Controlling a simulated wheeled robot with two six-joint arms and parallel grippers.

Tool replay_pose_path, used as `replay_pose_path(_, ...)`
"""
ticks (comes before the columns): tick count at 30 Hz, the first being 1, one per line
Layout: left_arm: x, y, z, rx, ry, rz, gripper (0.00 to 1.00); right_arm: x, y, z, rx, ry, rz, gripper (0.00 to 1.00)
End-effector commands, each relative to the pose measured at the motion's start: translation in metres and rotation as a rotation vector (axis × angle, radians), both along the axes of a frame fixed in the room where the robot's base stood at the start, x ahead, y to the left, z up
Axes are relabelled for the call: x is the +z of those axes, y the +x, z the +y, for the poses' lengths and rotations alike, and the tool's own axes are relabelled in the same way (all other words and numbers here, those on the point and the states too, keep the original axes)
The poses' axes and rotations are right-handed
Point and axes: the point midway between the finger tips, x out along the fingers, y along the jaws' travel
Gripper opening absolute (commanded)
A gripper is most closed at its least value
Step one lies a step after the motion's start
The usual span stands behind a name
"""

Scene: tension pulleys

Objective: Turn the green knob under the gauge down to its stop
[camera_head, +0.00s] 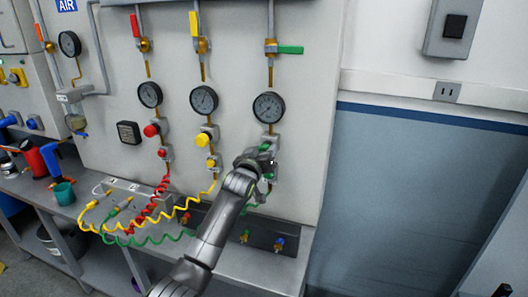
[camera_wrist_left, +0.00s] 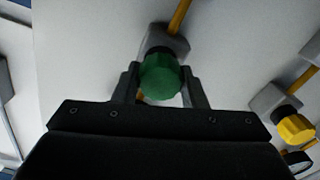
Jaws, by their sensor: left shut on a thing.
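The green knob (camera_wrist_left: 160,78) sits between the two fingers of my left gripper (camera_wrist_left: 159,84) in the left wrist view, with a finger against each side. In the head view the gripper (camera_head: 266,160) is at the panel, below the right-hand gauge (camera_head: 269,107). It covers most of the knob there, and only bits of green show around the fingers. The knob is on a grey regulator body (camera_wrist_left: 170,42) with a brass pipe. The gauge's dial is too small to read.
A yellow knob (camera_head: 203,139) and a red knob (camera_head: 151,130) are on the lines to the left, under their own gauges. A green-handled valve (camera_head: 290,50) is above. Coiled red, yellow and green hoses (camera_head: 150,238) lie on the bench below. The blue wall (camera_head: 410,200) at right is clear.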

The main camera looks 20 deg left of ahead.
Motion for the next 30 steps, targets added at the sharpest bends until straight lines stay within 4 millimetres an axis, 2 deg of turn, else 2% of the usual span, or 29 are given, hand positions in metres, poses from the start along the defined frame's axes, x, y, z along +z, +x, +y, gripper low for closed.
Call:
replay_pose_path(9,-0.001,0.0,0.0,-0.001,-0.007,0.003,0.15,0.0,0.0,0.002,-0.001,0.002,0.0,0.0)
replay_pose_path(10,-0.001,0.0,0.0,-0.001,-0.006,0.003,0.42,0.0,0.0,0.002,-0.001,0.002,0.0,0.0)
replay_pose_path(14,-0.001,0.0,0.0,-0.001,-0.005,0.002,0.59,0.0,0.0,0.002,-0.001,0.002,0.0,0.0)
replay_pose_path(24,0.0,-0.001,0.0,0.0,-0.003,0.0,0.6,-0.001,0.0,0.002,-0.001,0.002,0.0,0.0)
replay_pose_path(30,-0.002,-0.015,0.001,0.0,-0.003,0.0,0.6,-0.004,0.0,0.002,-0.001,0.002,0.0,0.0)
